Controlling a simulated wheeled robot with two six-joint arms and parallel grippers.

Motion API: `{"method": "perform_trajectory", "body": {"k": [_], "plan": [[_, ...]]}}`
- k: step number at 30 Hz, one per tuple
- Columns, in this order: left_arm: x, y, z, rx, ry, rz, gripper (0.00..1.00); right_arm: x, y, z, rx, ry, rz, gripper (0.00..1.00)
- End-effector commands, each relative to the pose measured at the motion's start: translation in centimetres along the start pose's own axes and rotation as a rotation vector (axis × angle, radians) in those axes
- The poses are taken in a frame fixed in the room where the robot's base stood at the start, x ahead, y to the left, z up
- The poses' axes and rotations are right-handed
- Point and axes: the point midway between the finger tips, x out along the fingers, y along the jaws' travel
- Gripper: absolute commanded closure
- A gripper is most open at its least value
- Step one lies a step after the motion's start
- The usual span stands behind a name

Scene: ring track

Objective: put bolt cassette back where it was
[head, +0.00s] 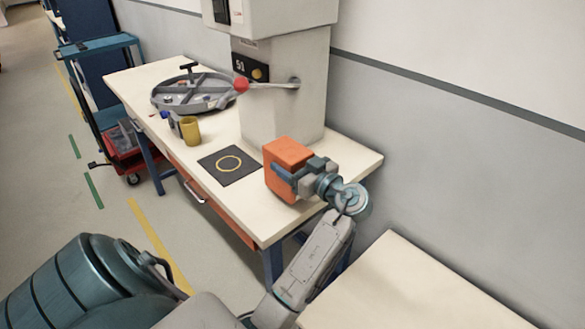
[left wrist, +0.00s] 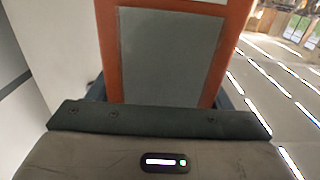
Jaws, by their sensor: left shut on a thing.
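The bolt cassette appears to be the orange box (head: 284,152) near the right end of the cream workbench (head: 345,160). My left gripper (head: 297,177) is shut on the orange box, gripping it from the lower right. Whether the box touches the bench or hangs just above it is unclear. In the left wrist view the orange box (left wrist: 107,60) fills the upper middle, with a grey panel on its face, beyond the dark gripper body. A black square mat with a yellow ring (head: 230,165) lies empty just left of the box. My right gripper is not in view.
A press-like machine (head: 285,90) with a red-knobbed lever (head: 242,85) stands behind the box. A yellow cup (head: 190,131) and a round divided grey tray (head: 185,93) are farther left. Another cream table (head: 405,290) is at lower right. A blue cart (head: 97,45) stands at upper left.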

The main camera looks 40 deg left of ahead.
Motion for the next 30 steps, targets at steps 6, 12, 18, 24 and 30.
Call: {"method": "perform_trajectory", "body": {"k": [6, 12, 18, 24, 30], "plan": [[0.0, -0.1, 2.3, 0.005, 0.001, 0.000, 0.59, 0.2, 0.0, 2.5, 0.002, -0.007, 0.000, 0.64], [0.0, -0.1, 2.7, 0.002, 0.001, 0.000, 0.59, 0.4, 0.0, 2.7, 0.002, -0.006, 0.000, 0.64], [0.0, -0.1, 2.8, 0.002, 0.001, 0.000, 0.59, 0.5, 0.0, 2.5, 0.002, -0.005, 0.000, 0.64], [0.0, -0.1, 2.8, 0.002, 0.000, 0.000, 0.06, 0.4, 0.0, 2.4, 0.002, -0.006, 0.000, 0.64], [0.0, -0.1, 2.8, 0.003, 0.000, 0.000, 0.06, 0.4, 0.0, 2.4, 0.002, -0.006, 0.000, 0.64]]}}
